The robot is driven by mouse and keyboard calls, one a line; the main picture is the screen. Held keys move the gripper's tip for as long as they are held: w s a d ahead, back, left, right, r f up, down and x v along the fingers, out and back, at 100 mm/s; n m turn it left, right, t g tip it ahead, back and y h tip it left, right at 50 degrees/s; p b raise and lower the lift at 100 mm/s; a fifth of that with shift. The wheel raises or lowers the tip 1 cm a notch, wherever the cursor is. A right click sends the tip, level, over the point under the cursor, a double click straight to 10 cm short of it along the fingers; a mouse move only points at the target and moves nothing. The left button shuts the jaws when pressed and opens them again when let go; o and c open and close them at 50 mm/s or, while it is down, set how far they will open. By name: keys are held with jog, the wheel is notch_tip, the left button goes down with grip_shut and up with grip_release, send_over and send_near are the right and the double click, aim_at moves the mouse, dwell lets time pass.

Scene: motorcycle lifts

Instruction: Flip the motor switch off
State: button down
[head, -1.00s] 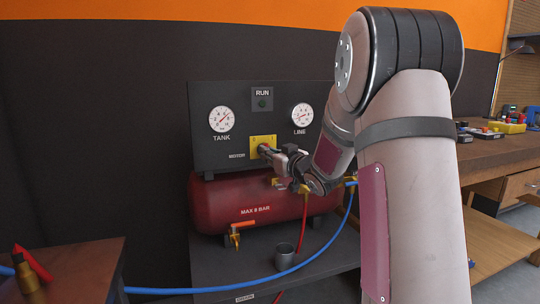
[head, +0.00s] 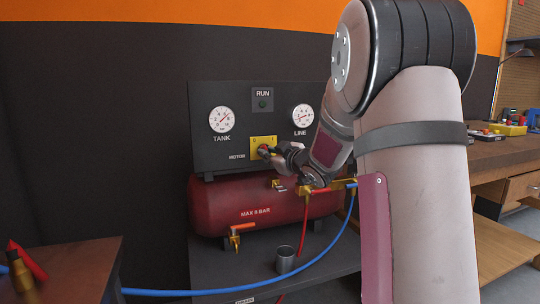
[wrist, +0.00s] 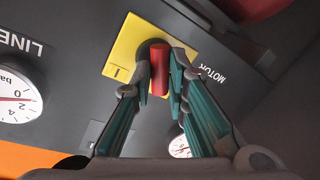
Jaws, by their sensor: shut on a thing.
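The motor switch has a red handle (wrist: 158,70) on a yellow plate (wrist: 125,45), set in a dark grey panel. In the head view the yellow plate (head: 256,142) sits below the RUN lamp, between two gauges, with a MOTOR label at its left. My gripper (wrist: 164,92) is at the switch, its two fingers closed around the red handle. In the head view my gripper (head: 270,152) reaches the plate from the right and covers much of the handle. The RUN lamp (head: 262,104) looks dark green.
The TANK gauge (head: 221,119) and LINE gauge (head: 302,115) flank the switch. A red tank (head: 240,205) with brass fittings lies below the panel. A blue hose (head: 325,255) and a metal cup (head: 285,259) are lower down. A wooden bench (head: 500,150) stands at right.

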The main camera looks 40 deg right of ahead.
jog(key=c, duration=1.6)
grip_release()
jog(key=shift+o, duration=0.2)
jog(key=s+a+r, duration=0.1)
jog(key=s, duration=1.1)
jog(key=shift+a, duration=0.2)
jog(key=shift+r, duration=0.1)
